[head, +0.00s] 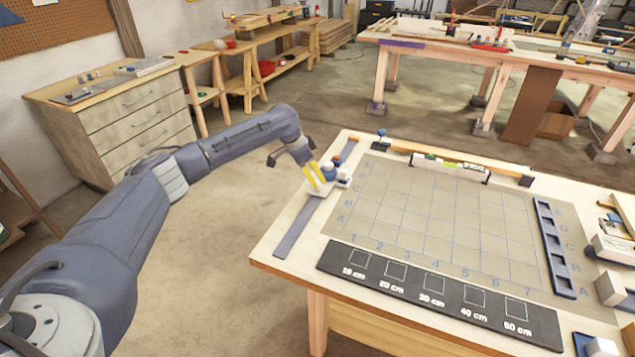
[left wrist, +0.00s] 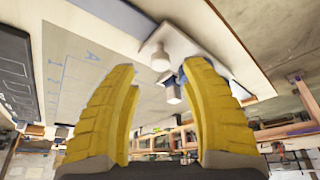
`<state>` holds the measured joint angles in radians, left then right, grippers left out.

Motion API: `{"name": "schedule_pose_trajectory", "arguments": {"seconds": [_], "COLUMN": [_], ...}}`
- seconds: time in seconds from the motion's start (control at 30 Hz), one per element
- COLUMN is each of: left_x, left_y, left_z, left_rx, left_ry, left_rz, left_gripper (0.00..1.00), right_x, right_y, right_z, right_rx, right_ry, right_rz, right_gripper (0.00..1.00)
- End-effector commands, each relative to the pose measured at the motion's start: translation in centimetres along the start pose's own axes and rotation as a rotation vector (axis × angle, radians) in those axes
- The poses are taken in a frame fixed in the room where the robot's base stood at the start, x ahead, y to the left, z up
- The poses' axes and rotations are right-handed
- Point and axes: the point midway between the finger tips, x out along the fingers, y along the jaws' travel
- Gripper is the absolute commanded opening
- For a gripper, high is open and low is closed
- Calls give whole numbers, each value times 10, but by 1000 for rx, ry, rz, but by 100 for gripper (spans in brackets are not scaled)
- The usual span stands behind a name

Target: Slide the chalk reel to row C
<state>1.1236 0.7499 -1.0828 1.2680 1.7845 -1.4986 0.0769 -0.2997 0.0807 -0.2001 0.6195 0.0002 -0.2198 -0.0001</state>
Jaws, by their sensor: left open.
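The chalk reel (head: 328,170) appears as a small blue and white fitting on a white sliding plate (head: 318,189) on the grey rail (head: 296,233). The rail runs along the left edge of the lettered grid board (head: 405,215). The plate sits roughly beside rows B and C; I cannot tell the exact row. My left gripper (head: 318,179) is open, its yellow fingers pointing down at the reel's left side. In the left wrist view my left gripper (left wrist: 162,68) is open, with the plate's white knob (left wrist: 160,58) and a small block between and beyond the fingertips. Contact cannot be told.
A black strip of marked squares (head: 430,303) lies along the board's front. A slotted dark tray (head: 556,248) lies at its right. A level (head: 450,167) lies along the back edge. The grid itself is clear. White blocks (head: 610,289) stand at the far right.

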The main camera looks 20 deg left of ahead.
Motion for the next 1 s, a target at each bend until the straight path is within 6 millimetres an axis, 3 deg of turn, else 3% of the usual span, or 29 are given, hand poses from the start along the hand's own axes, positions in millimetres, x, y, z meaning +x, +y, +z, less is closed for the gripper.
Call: {"name": "schedule_pose_trajectory", "arguments": {"seconds": [0.2,0.4,0.63,1.0], "left_x": [-40,-64,-77,-79], "left_y": [-1,0,0,1], "left_z": [0,0,-1,-1], "left_rx": [2,2,2,2], "left_ry": [2,1,1,0], "left_rz": [-3,-1,0,0], "left_gripper": [46,46,46,46], "right_x": [0,0,0,0], "right_y": [-1,-1,-1,-1], "right_z": [0,0,0,0], "right_rx": [0,0,0,0], "right_ry": [0,0,0,0], "right_rz": [0,-1,-1,-1], "right_gripper": [44,44,44,44]}}
